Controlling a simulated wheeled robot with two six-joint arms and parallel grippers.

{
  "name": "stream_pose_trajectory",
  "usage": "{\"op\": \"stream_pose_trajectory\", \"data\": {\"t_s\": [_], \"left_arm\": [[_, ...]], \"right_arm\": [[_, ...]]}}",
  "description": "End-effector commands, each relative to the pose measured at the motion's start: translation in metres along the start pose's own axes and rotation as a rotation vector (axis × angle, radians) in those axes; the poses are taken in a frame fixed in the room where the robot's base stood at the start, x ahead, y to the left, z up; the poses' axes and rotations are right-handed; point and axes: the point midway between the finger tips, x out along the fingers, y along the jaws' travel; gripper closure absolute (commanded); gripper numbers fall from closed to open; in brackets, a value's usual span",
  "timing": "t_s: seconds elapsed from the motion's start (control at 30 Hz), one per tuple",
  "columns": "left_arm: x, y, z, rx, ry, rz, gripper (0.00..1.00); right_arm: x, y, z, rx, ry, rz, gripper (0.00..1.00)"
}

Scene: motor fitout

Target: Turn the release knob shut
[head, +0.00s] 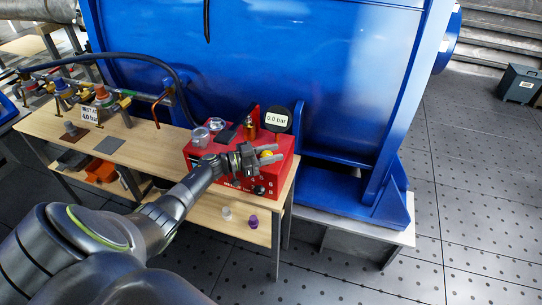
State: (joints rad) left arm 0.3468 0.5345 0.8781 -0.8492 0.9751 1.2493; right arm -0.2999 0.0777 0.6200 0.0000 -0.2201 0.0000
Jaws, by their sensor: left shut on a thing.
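A red box (204,152) stands on the right end of the wooden bench, with several fittings and a round gauge (277,119) reading 0.0 bar. My left gripper (272,156) reaches over the front right of the box. My right gripper is out of view.
The wooden bench (160,143) carries a sign reading 4.0 bar (90,114), valves and hoses at the left. White and purple cups (252,221) stand on the lower shelf. A large blue housing (300,60) rises close behind the box.

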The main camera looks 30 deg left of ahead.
Motion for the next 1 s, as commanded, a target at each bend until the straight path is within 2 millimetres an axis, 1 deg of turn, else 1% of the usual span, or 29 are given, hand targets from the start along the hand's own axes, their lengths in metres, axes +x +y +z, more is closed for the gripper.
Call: {"op": "stream_pose_trajectory", "data": {"t_s": [0.03, 0.1, 0.3, 0.87, 0.9, 1.0], "left_arm": [[0.001, -0.001, 0.003, 0.004, 0.002, 0.026, 0.89], [0.001, 0.000, 0.003, 0.002, 0.001, 0.059, 0.89], [0.000, 0.002, 0.001, 0.001, 0.001, 0.124, 0.89], [0.000, 0.002, 0.000, 0.000, -0.002, 0.150, 0.89], [0.000, 0.002, 0.000, 0.000, -0.002, 0.150, 0.61], [0.000, 0.002, 0.000, 0.000, -0.001, 0.150, 0.48]], "right_arm": [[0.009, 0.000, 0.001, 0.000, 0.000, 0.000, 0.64], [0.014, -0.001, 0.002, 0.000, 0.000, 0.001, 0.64], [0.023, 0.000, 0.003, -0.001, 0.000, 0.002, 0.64], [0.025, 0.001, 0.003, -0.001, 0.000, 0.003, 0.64], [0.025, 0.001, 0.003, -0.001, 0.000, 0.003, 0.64], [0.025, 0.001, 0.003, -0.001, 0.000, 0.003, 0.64]]}}
